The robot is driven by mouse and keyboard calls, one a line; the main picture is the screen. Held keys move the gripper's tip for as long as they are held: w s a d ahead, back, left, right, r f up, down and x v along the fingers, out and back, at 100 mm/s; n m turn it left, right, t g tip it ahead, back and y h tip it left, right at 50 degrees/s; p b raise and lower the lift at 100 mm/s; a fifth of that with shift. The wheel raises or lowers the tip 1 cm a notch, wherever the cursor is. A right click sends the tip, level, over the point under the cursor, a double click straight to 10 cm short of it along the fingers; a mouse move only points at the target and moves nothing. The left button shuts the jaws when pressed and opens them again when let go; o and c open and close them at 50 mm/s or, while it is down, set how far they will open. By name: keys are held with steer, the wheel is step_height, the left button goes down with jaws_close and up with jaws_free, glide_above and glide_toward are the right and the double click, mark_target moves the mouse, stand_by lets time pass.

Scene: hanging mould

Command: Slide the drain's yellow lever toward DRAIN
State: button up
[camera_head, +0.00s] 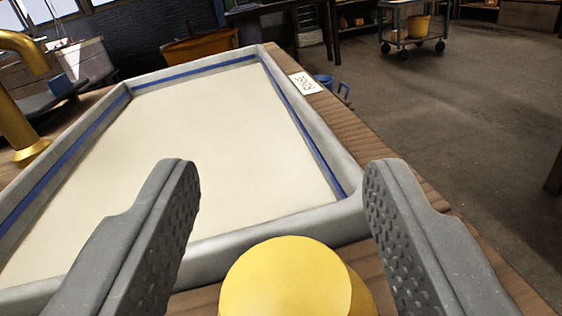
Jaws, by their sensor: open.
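My gripper (280,195) is open, with its two grey textured fingers wide apart. A yellow rounded knob (285,280), which looks like the lever's end, sits at the bottom between the fingers. A gap shows between it and each finger, and its lower part is cut off by the picture edge. A small white label (306,83) with dark lettering lies on the wooden rim at the upper right of the basin; its text is too small to read surely. A grey basin (345,213) with a blue line inside holds a flat cream surface.
A brass-coloured spout (18,100) stands at the left edge. Wooden boards (393,170) border the basin. A blue jug-like thing (343,90) is beyond the right rim. A cart (408,25) with a yellow bucket stands far back on open floor.

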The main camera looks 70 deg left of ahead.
jaws_close()
steer(key=s, duration=0.1)
steer(key=s+a+p, duration=0.1)
steer(key=s, duration=0.1)
steer(key=s+a+p, duration=0.1)
steer(key=s, duration=0.1)
steer(key=shift+s, duration=0.25)
steer(key=shift+s+a+f, duration=0.15)
steer(key=shift+s+f, duration=0.05)
jaws_free()
steer(key=shift+s+a+r, duration=0.1)
steer(key=shift+s+r, duration=0.05)
steer(key=shift+s, duration=0.1)
steer(key=shift+w, duration=0.1)
